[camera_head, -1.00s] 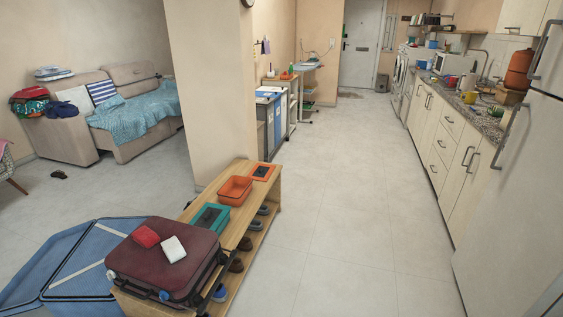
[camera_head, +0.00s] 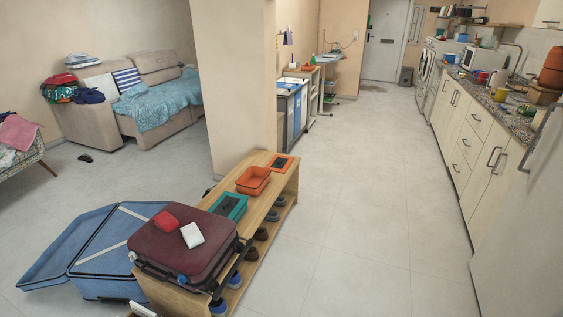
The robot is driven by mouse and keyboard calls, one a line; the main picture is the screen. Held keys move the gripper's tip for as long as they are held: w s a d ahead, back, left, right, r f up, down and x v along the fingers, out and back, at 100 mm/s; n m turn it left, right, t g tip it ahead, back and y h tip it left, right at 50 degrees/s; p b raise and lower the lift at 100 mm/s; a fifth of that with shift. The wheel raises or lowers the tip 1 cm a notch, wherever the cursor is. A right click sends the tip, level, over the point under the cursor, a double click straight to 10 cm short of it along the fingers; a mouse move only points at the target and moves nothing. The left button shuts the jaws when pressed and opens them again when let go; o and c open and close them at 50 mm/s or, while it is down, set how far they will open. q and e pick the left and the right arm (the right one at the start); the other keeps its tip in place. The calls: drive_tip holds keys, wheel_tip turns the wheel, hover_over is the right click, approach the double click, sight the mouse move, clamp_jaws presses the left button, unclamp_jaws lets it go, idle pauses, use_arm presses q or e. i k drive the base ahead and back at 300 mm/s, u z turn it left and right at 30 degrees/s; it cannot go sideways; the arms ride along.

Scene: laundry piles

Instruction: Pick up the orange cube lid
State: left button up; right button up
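A flat orange square with a dark centre (camera_head: 281,164), which looks like the orange lid, lies at the far end of the wooden shoe bench (camera_head: 292,183). An open orange box (camera_head: 253,181) sits just nearer on the same bench top, apart from the lid. A teal piece with a dark centre (camera_head: 230,207) lies nearer still. Neither of my grippers is in view.
A dark red suitcase (camera_head: 180,245) lies on the bench's near end with a red and a white item on it. An open blue case (camera_head: 100,250) is on the floor to the left. A wall pillar (camera_head: 235,80) stands behind the bench. Floor to the right is clear.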

sight(279, 163)
drive_tip(key=z, duration=0.55)
drive_tip(key=i, duration=6.7)
drive_tip(key=u, duration=2.95)
